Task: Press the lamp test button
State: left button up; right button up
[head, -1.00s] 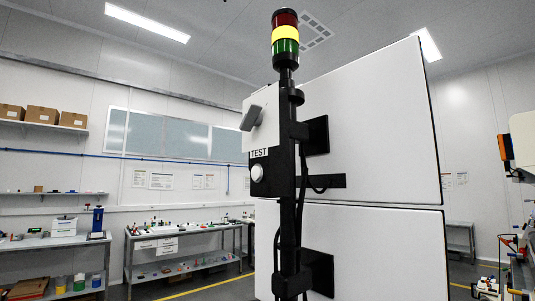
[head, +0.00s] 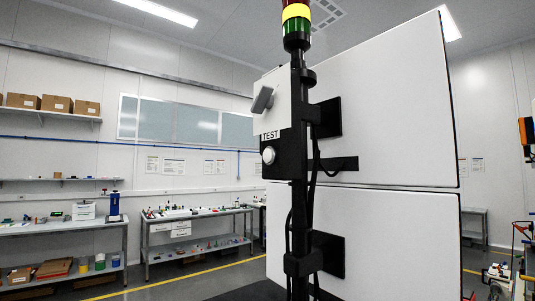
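The lamp test button (head: 268,155) is a round white button on a black box, under a label reading TEST (head: 271,135). A grey handle-like part (head: 262,99) sits on the white panel above it. The signal lamp tower (head: 297,25) stands on a black pole (head: 298,180) just right of the button, with red, yellow and green sections. The yellow section looks bright; the red one is cut off by the top edge. Neither of my grippers is in view, and nothing touches the button.
Large white cabinets (head: 385,110) fill the right of centre behind the pole. Black brackets (head: 328,255) and cables run along the pole. A workbench (head: 195,222) with small items stands at the back left, and another bench (head: 60,235) is farther left. Open floor lies between.

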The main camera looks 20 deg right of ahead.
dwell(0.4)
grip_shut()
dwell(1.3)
